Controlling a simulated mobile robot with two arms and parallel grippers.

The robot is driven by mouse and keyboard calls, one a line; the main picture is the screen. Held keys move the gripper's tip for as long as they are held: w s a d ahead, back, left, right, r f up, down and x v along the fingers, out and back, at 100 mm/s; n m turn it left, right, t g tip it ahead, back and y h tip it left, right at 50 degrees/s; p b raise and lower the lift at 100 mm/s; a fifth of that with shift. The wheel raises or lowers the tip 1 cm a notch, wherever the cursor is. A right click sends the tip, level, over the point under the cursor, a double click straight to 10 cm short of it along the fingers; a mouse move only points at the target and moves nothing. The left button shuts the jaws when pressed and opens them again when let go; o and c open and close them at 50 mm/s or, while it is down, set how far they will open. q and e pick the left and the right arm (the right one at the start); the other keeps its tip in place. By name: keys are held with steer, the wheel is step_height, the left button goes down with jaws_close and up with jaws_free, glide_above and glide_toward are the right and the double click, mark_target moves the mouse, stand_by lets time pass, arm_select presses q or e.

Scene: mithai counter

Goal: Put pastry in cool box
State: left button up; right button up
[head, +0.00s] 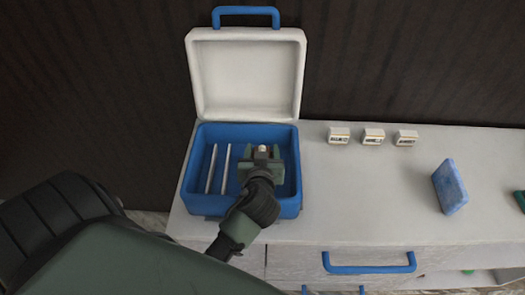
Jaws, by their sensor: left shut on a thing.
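The cool box (191,203) is a blue box that stands on the left part of the counter. Its white lid (247,75) is open and stands upright at the back. My left gripper (262,153) is inside the box, in its right half, pointing away from me. It is shut on a small pale thing, which I take to be the pastry (262,148). Only a little of it shows between the fingers; the rest is hidden by the gripper. I cannot tell whether it touches the box floor. My right gripper is not in view.
Two thin white strips (211,168) stand in the box's left half. Three small labelled white blocks (373,136) line the counter's (340,195) back. A blue slab (449,187) stands at right, with a green thing (520,200) at the edge. The middle counter is clear.

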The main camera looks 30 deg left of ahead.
arm_select(q)
steer(key=shift+f+b, duration=0.5)
steer(key=shift+f, duration=0.15)
steer(key=o, duration=1.4)
